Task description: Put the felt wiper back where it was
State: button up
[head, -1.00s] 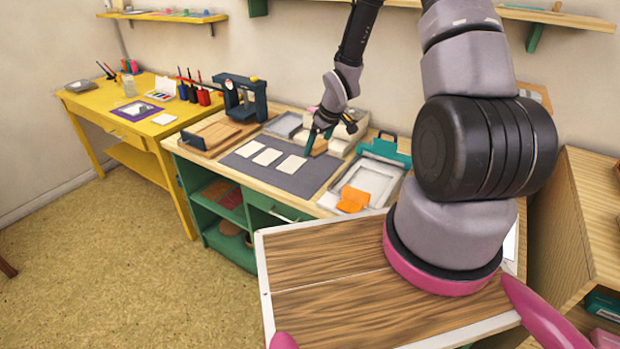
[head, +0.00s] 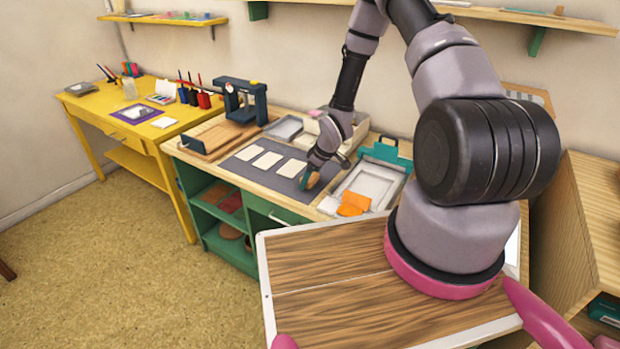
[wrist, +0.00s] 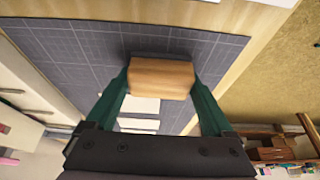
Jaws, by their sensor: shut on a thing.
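My gripper (head: 307,177) is over the front right part of the grey cutting mat (head: 238,169) on the green workbench. It is shut on a wooden block with a dark grey strip along one side, which looks like the felt wiper (wrist: 160,78). In the wrist view the green fingers (wrist: 160,85) clasp the block at its two ends, and the gridded mat (wrist: 85,50) lies behind it. In the head view the wiper (head: 314,181) shows partly behind the fingers. I cannot tell whether it touches the mat.
White cards (head: 267,160) lie in a row on the mat, left of my gripper. To the right are an orange piece (head: 354,203) and a grey tray with a teal clip (head: 374,183). A wooden tray (head: 212,135) and a dark blue press (head: 243,103) stand at the left.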

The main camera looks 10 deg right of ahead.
jog(key=o, duration=1.3)
jog(key=shift+f, duration=0.1)
